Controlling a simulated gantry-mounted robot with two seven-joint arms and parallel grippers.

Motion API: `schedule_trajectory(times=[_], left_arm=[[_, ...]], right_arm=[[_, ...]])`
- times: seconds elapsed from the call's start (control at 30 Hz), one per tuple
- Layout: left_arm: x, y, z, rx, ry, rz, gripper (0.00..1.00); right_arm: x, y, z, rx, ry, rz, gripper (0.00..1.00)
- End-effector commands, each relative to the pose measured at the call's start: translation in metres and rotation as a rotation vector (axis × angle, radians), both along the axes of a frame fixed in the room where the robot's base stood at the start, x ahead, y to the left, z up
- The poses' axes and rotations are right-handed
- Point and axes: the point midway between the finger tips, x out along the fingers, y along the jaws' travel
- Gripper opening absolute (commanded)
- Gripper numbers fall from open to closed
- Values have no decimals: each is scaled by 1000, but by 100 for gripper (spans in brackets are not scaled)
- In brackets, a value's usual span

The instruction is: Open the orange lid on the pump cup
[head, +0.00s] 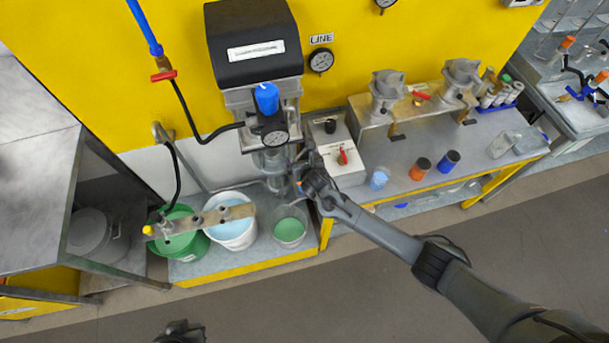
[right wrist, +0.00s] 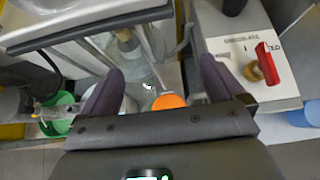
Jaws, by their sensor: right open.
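The orange lid (right wrist: 168,101) shows in the right wrist view, low between the fingers of my right gripper (right wrist: 160,82). The fingers are open and apart, with no visible contact with the lid. Much of the cup under the lid is hidden by my gripper's body. In the head view my right gripper (head: 306,180) is at the pump assembly (head: 272,160), just left of the white control box, and covers most of the lid there. My left gripper (head: 180,332) shows only partly at the bottom edge, away from the bench; its jaws are unclear.
The control box (head: 337,155) with a red-handled valve (right wrist: 267,64) stands close on the right. Green (head: 180,235) and white (head: 230,228) buckets and a green-filled beaker (head: 289,228) stand front left. An orange-topped jar (head: 420,168) and a blue one (head: 448,160) stand farther right.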

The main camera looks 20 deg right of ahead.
Motion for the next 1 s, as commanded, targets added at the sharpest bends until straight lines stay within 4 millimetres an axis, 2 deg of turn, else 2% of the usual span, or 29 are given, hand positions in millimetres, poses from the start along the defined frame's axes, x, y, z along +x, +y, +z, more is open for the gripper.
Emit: schedule_trajectory(times=[0.03, 0.3, 1.0], left_arm=[[0, 0, 13, 0, 0, 0, 0], [0, 0, 43, 0, 0, 0, 0], [0, 0, 106, 0, 1, 0, 0]], right_arm=[[-8, 1, 5, -2, 2, 2, 96], [-45, 5, 3, -1, 2, 1, 96], [-142, 17, -3, 0, 3, 1, 96]])
